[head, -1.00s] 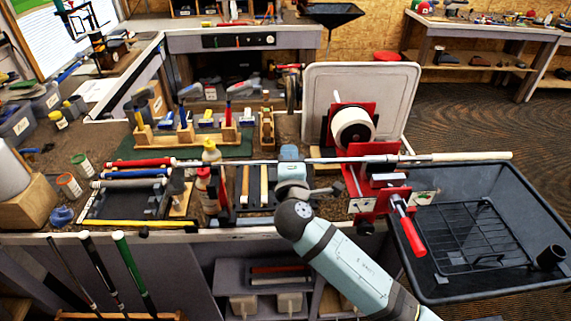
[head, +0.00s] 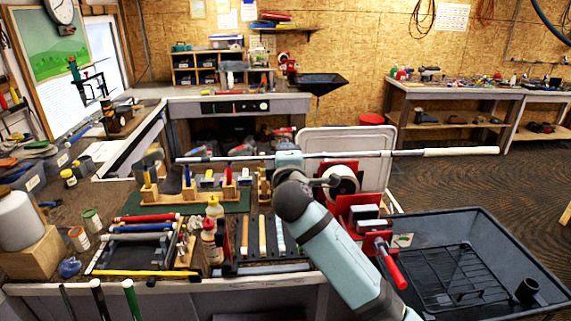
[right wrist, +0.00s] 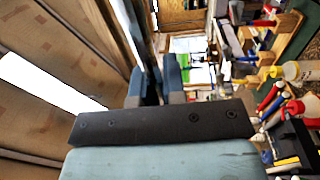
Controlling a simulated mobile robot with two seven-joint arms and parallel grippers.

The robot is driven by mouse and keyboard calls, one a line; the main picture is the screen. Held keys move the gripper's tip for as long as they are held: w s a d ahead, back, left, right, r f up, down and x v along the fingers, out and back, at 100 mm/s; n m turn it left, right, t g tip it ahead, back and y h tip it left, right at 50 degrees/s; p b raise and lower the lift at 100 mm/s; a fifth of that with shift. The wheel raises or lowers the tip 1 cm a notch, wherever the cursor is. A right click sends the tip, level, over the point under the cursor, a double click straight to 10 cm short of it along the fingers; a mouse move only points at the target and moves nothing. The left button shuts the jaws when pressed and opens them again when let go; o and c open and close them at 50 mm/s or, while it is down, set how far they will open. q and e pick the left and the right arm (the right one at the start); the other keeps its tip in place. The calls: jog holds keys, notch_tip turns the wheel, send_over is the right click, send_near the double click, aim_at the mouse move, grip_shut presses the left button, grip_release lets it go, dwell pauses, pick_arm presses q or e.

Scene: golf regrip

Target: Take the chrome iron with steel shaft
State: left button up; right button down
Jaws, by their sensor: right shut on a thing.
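My right gripper (head: 289,160) is shut on a long club (head: 380,154) with a grey metal shaft. It holds the club nearly level above the bench, crossing in front of the upper part of the red machine. The club's right end has a cream-coloured grip (head: 462,151). In the right wrist view the two blue-grey fingers (right wrist: 155,85) close around a dark shaft (right wrist: 147,40). My left gripper is not in view.
A red machine with a white roll (head: 341,180) stands below the club. A black tub (head: 480,225) with a wire rack is at the right. Bottles (head: 211,243), grips in trays (head: 262,238) and a wooden tool rack (head: 195,190) crowd the bench. Floor beyond is clear.

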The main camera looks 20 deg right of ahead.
jog(key=shift+w, duration=0.1)
notch_tip(320, 180, up, 10)
dwell(0.9)
jog(key=shift+f, duration=0.1)
